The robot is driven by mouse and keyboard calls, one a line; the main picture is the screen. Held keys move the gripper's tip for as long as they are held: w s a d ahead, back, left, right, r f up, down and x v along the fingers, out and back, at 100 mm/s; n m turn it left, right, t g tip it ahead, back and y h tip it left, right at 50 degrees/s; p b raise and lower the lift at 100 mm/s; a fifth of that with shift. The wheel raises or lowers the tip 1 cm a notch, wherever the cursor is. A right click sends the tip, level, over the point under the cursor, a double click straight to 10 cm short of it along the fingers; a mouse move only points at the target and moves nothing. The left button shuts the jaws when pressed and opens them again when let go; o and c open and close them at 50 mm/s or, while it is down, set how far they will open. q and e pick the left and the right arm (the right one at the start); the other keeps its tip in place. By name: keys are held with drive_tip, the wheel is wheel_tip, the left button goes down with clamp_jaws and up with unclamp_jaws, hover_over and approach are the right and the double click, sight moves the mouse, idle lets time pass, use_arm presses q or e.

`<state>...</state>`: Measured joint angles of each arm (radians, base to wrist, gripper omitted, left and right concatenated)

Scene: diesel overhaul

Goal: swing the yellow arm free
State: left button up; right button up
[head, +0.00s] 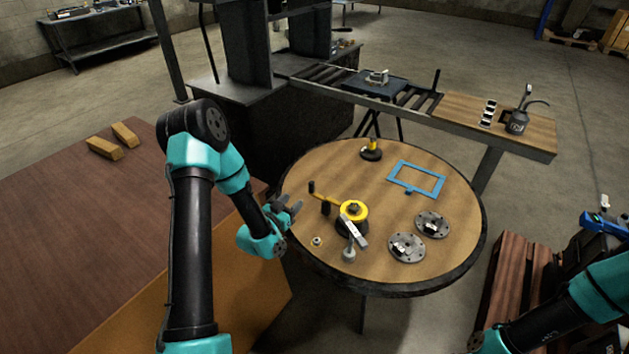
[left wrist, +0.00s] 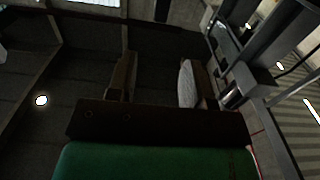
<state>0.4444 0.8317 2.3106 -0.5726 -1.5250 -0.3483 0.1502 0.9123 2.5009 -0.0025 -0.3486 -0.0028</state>
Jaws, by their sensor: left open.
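The yellow arm (head: 328,197) reaches left from a round yellow hub (head: 359,209) on the round table, with a dark upright knob at its outer end. The hub sits on a dark base. A pale grey bar (head: 354,232) lies across the hub's front edge. My left gripper (head: 290,211) is open, at the table's left edge, left of the yellow arm and apart from it. Its two fingers also show in the left wrist view (left wrist: 157,72) with nothing clearly held; the yellow arm is not seen there. My right gripper is out of view.
On the round table (head: 455,250) are a blue frame (head: 417,179), two grey discs (head: 407,247) (head: 432,224), a small ring (head: 316,241), a grey knobbed piece (head: 348,254) and a yellow-topped black piece (head: 371,149). A brown bench (head: 60,210) lies left, a roller conveyor (head: 330,76) behind.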

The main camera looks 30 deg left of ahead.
sight(310, 184)
use_arm(q)
drive_tip(key=w, duration=0.4)
drive_tip(key=w+d, duration=0.1)
drive_tip(key=w, duration=0.4)
drive_tip(key=w+d, duration=0.1)
drive_tip(key=w, duration=0.3)
drive_tip(key=shift+w, duration=0.35)
drive_tip(key=shift+c, duration=0.4)
clamp_jaws()
